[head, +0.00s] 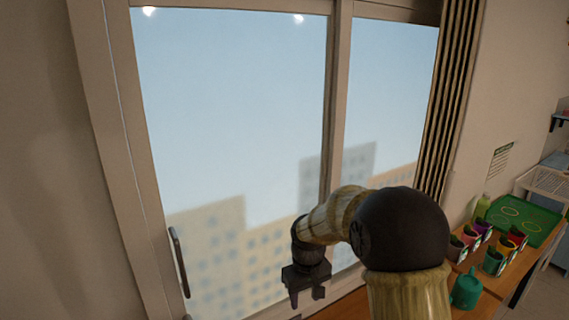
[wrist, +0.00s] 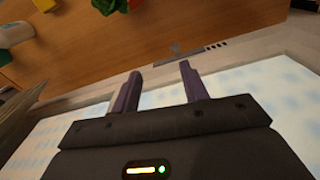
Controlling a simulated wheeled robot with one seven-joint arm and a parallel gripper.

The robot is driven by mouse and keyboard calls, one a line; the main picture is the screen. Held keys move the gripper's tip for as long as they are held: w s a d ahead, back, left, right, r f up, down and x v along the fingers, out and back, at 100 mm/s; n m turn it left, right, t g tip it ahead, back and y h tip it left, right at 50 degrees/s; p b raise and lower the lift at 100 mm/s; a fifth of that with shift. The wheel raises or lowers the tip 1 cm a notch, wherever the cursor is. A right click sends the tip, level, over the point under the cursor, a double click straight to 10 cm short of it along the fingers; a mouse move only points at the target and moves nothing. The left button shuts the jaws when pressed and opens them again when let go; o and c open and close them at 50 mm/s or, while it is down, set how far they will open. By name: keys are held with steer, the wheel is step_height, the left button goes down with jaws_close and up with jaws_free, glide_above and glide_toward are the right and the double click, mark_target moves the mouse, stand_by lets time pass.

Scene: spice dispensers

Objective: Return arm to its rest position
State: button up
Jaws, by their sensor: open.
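My arm is raised and bent in front of the window in the head view. My gripper (head: 306,296) points down near the lower part of the window, left of the counter with the dispensers. In the wrist view my gripper (wrist: 161,84) has its two dark fingers spread apart, with nothing between them. Beyond the fingertips are the window frame and a wooden surface (wrist: 200,25).
The sliding window (head: 235,120) fills the middle of the head view, with a dark handle (head: 179,262).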

steer(key=s+d+m+t, duration=0.1)
steer(key=s+d+m, duration=0.1)
steer(key=s+d, duration=0.3)
steer(key=s+d+m+t, duration=0.1)
steer(key=s+d+m, duration=0.2)
steer(key=s, duration=1)
steer(key=shift+d+r, duration=0.35)
steer(key=shift+d, duration=0.75)
